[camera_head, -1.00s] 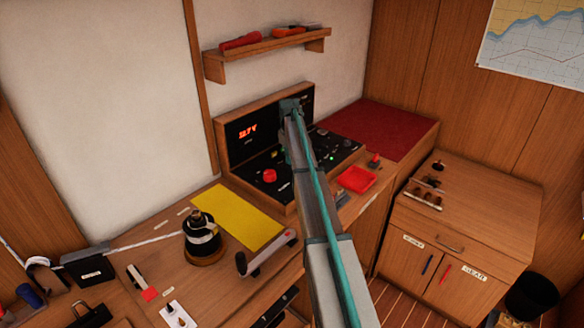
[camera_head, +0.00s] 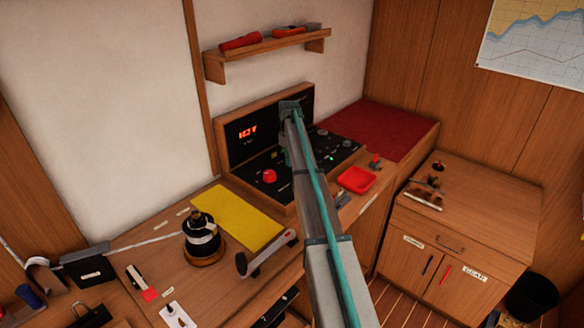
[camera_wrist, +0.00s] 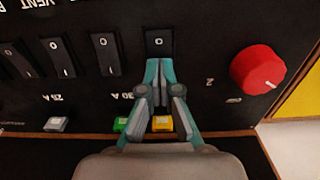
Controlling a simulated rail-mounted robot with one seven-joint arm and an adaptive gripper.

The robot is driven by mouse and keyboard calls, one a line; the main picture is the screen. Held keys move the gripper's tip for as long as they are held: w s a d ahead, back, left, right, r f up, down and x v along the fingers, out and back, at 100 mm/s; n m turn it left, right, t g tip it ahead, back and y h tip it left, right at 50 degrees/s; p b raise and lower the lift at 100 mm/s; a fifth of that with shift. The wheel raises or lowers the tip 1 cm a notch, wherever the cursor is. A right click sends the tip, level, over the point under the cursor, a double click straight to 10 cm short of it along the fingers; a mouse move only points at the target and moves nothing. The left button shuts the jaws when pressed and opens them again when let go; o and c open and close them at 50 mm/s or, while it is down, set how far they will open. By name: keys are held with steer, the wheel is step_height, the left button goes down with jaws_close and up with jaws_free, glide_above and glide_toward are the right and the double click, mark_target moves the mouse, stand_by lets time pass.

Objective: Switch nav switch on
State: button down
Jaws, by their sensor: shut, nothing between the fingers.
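The switch panel (camera_head: 268,178) is a black console in a wooden frame, with a red readout on its upright back. In the wrist view a row of black rocker switches runs across the panel, including one at the left (camera_wrist: 60,57) and another (camera_wrist: 105,52) beside my fingers. My gripper (camera_wrist: 160,72) is shut and empty. Its tips are at the lower part of the rightmost rocker (camera_wrist: 159,40), whose "0" mark shows above them. I cannot tell whether they touch. No nav label is readable, and the fingers hide that rocker's lower part.
A large red knob (camera_wrist: 258,69) stands right of the fingers. Yellow (camera_wrist: 162,124), green (camera_wrist: 121,125) and grey buttons (camera_wrist: 56,124) lie below the rockers. A red tray (camera_head: 356,179) sits right of the console, and a yellow sheet (camera_head: 238,217) lies in front of it.

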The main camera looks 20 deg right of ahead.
steer(key=shift+r+p, duration=1.45)
steer(key=shift+r, duration=1.9)
